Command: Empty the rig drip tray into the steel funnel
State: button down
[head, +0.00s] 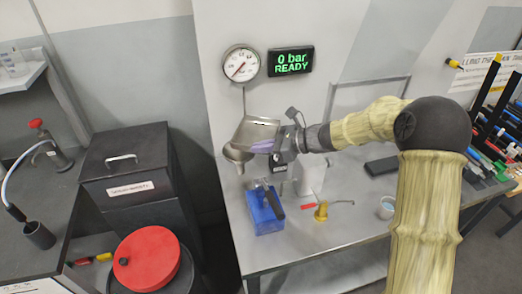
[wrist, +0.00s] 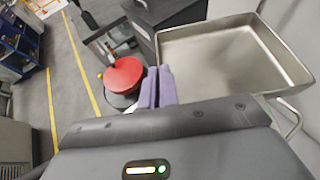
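The steel drip tray (head: 256,129) is off the bench and tilted, its lower side toward the steel funnel (head: 237,154). In the wrist view the tray (wrist: 235,60) shows a bare metal inside, with no liquid that I can make out. My gripper (head: 264,147) is at the tray's lower right in the head view. Its purple fingers (wrist: 157,86) are close together at the tray's near edge and appear shut on it; the exact grip point is hidden. The funnel sits just below the tray's left end. Whether they touch is unclear.
A gauge (head: 241,63) and a display (head: 291,61) reading "0 bar READY" are on the wall behind. A blue container (head: 267,217), a brass fitting (head: 321,211) and a cup (head: 386,208) stand on the bench. A black bin (head: 125,165) and red lid (head: 148,258) are left.

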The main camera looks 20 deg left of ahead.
jog(key=shift+r+p, duration=0.55)
jog(key=shift+r, duration=1.25)
jog(key=shift+w, duration=0.1)
